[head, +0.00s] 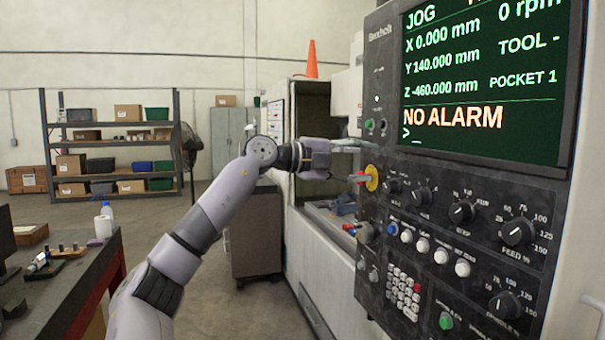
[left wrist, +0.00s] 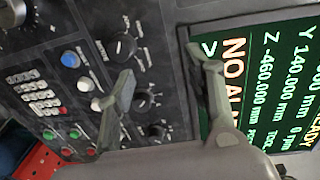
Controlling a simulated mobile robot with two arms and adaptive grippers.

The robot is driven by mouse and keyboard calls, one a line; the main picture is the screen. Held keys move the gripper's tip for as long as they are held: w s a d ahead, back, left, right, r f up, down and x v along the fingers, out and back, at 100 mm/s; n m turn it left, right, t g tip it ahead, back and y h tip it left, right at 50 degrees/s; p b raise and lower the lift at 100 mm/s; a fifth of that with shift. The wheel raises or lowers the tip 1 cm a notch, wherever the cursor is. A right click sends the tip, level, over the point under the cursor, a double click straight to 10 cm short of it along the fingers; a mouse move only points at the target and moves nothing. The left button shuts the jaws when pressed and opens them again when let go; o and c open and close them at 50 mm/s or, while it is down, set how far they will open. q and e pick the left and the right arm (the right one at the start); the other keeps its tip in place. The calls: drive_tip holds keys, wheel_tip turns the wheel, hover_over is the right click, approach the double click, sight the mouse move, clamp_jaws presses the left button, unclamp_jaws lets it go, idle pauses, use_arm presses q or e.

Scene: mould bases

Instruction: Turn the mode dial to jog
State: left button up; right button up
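The black control panel (head: 440,170) carries a row of black dials with white pointers: two smaller ones at the left, one dial (head: 393,187) and a second dial (head: 421,195). Their labels are too small to read, so I cannot tell which is the mode dial. The screen (head: 485,85) above reads JOG and NO ALARM. My left gripper (head: 352,146) is at the panel's left edge, level with the lower screen. In the left wrist view its two fingers stand apart with nothing between them; dials (left wrist: 122,46) show behind them. My right gripper is out of view.
A red-and-yellow knob (head: 370,178) sticks out just below my left gripper. White push buttons (head: 423,245), a blue button (head: 392,228) and a keypad (head: 404,290) lie lower on the panel.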

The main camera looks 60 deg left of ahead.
use_arm(q)
drive_tip(key=f+b+v, duration=0.2)
drive_tip(key=b+v, duration=0.5)
drive_tip(key=v, duration=0.4)
drive_tip(key=shift+s+a, duration=0.35)
drive_tip(key=shift+s, duration=0.05)
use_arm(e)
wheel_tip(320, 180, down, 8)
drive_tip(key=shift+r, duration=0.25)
use_arm(q)
drive_tip(key=shift+f, duration=0.1)
idle(0.4)
idle(0.4)
